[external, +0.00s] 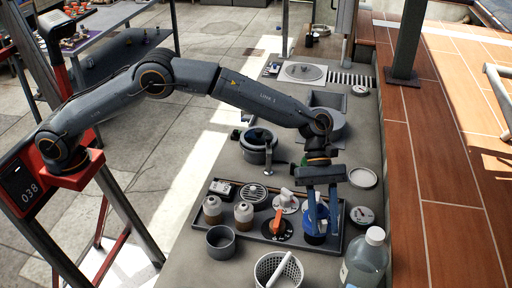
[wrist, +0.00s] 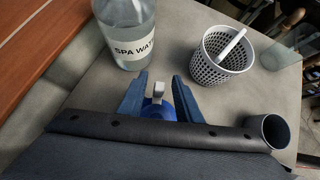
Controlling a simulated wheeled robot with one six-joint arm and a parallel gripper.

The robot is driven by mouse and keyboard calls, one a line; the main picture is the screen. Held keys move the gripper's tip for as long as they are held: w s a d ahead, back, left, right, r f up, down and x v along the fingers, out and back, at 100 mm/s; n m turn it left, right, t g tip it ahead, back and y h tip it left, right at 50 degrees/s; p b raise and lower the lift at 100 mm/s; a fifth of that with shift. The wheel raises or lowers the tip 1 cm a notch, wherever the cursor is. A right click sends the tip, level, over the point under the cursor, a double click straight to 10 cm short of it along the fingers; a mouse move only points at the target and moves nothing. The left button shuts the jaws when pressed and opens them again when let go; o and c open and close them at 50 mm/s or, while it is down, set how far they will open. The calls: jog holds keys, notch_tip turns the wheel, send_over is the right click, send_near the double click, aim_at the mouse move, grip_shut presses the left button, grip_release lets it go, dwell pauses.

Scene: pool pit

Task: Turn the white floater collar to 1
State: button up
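My gripper (external: 321,207) points down over the right part of the grey tray. In the wrist view its two blue fingers (wrist: 159,80) are apart, on either side of a blue knob (wrist: 158,101) with a pale upright tab. A gap shows between the tab and each finger. The blue knob's base (external: 314,238) also shows below the fingers in the external view. A white round dial with a white handle (external: 286,202), perhaps the white floater collar, stands in the tray left of my gripper. Its setting marks are too small to read. It is not visible in the wrist view.
An orange-handled black dial (external: 277,229) and two capped jars (external: 243,216) share the tray (external: 225,238). A spa water bottle (wrist: 126,30) and a perforated white basket (wrist: 228,54) stand close by. A grey cup (external: 221,242) is at the tray's front left.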

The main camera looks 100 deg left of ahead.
jog(key=shift+c, duration=0.2)
grip_shut()
jog(key=shift+s+m+g+b, duration=0.1)
jog(key=shift+m+g+b, duration=0.2)
jog(key=shift+m+b, duration=0.25)
jog(key=s+m+g+b, duration=0.1)
jog(key=m+b, duration=0.1)
jog(key=b, duration=0.1)
jog(key=s+m+g+b, duration=0.1)
jog(key=m+g+b, duration=0.1)
jog(key=b, duration=0.1)
jog(key=m+g+b, duration=0.2)
jog(key=b, duration=0.1)
jog(key=shift+s+f+m+b, duration=0.1)
jog(key=shift+s+m+b, duration=0.15)
jog(key=shift+s+b, duration=0.15)
jog(key=shift+s, duration=0.15)
